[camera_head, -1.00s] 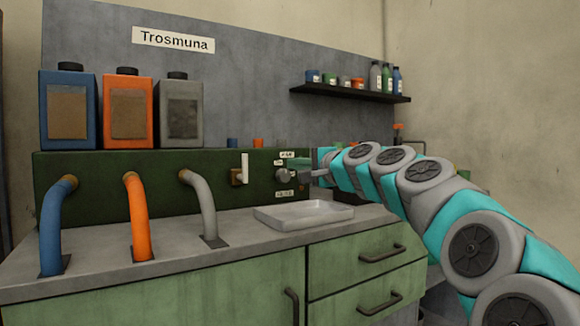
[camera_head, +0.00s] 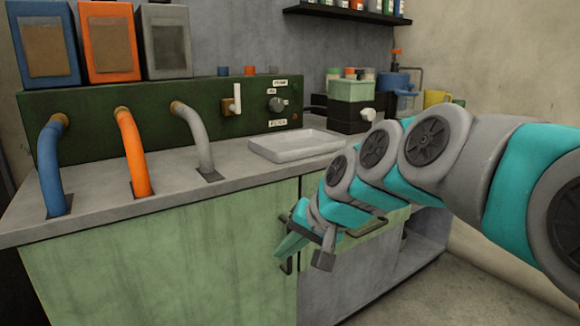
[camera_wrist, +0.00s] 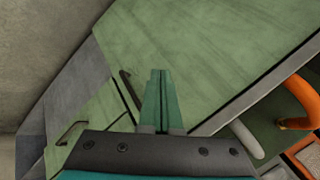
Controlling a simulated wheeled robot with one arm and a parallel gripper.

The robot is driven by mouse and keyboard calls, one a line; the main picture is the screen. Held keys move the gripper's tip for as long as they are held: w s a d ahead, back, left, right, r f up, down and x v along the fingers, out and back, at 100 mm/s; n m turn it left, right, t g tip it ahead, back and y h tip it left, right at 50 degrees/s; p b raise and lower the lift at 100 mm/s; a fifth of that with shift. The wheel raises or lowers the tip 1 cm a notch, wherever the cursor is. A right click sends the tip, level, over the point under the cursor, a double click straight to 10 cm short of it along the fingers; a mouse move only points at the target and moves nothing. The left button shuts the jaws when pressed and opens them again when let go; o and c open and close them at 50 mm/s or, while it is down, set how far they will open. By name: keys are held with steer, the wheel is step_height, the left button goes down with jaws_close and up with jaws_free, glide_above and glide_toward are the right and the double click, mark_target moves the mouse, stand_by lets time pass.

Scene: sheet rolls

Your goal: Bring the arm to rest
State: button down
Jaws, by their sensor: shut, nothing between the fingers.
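My gripper (camera_head: 286,250) is in front of the green cabinet doors, below the counter edge, in the head view. Its fingers point down and to the left. In the wrist view my gripper (camera_wrist: 160,76) shows with its two green fingers together and nothing between them. My teal and grey arm comes in from the right side of the head view. A dark door handle shows close beside the fingers in the wrist view; I cannot tell whether they touch.
The counter (camera_head: 232,190) carries a white tray (camera_head: 297,145) and blue, orange and grey pipes. A dark green panel (camera_head: 80,110) with a knob (camera_head: 277,104) and a white lever (camera_head: 237,98) stands behind. A green box (camera_head: 351,90) is at the back right. Open floor lies at lower right.

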steer(key=s+d+f+g+h+p, duration=0.1)
steer(key=s+d+f, duration=0.3)
steer(key=s, duration=0.5)
steer(key=s+d+f+n+g+h+p, duration=0.1)
steer(key=s+d+f+g+h, duration=0.2)
steer(key=s, duration=0.6)
steer(key=s+d+f+g+h+p, duration=0.1)
steer(key=s+d+f+g, duration=0.1)
steer(key=s+d+f, duration=0.5)
steer(key=s+d, duration=0.1)
steer(key=s, duration=0.1)
steer(key=shift+s+d+n+g+h, duration=0.3)
steer(key=shift+d+n+h, duration=0.1)
steer(key=c, duration=1.6)
jaws_free()
